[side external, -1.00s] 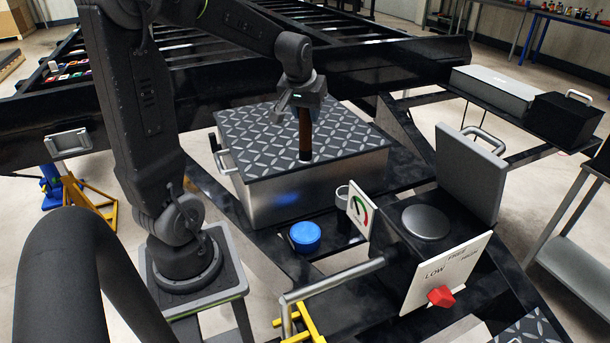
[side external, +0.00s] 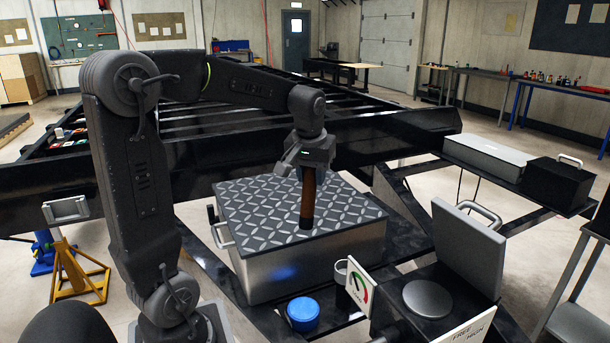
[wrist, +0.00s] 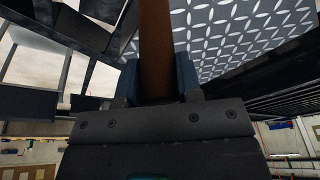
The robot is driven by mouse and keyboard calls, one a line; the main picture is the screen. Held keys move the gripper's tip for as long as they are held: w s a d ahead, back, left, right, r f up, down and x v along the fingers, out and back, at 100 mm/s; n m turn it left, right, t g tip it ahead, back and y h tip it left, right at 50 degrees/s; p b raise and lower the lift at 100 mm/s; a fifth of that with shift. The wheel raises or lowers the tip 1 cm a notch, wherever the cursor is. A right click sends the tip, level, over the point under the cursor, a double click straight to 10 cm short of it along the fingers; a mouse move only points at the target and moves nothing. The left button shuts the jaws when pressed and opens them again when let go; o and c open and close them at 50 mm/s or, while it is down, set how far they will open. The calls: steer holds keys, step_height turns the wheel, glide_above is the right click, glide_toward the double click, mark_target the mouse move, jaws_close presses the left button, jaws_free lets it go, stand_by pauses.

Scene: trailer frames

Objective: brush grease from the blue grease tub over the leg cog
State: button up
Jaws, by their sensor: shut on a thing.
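My gripper (side external: 307,165) is shut on a brush (side external: 308,198) with a brown handle and a dark lower end. The brush hangs almost upright over the patterned lid of a metal box; I cannot tell whether its tip touches the lid. In the wrist view the brown handle (wrist: 155,45) stands between the two jaws (wrist: 157,82). The blue grease tub (side external: 303,312) sits in front of the box, lower in the picture and apart from my gripper. I cannot make out the leg cog in either view.
The metal box (side external: 315,265) has a diamond-plate lid and a side handle.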

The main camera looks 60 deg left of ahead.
steer(key=shift+s+d+f+g, duration=0.1)
steer(key=shift+d+f+g, duration=0.15)
steer(key=shift+d, duration=0.4)
steer(key=shift+s+d+f+g, duration=0.15)
steer(key=shift+d+f, duration=0.1)
steer(key=shift+d, duration=0.35)
step_height(320, 180, down, 20)
steer(key=g+h, duration=0.1)
steer(key=shift+w+f, duration=0.15)
steer(key=shift+f, duration=0.05)
steer(key=shift+a+f, duration=0.1)
steer(key=shift+f, duration=0.7)
stand_by(1.3)
steer(key=shift+r, duration=0.1)
step_height(320, 180, up, 7)
stand_by(0.8)
stand_by(0.4)
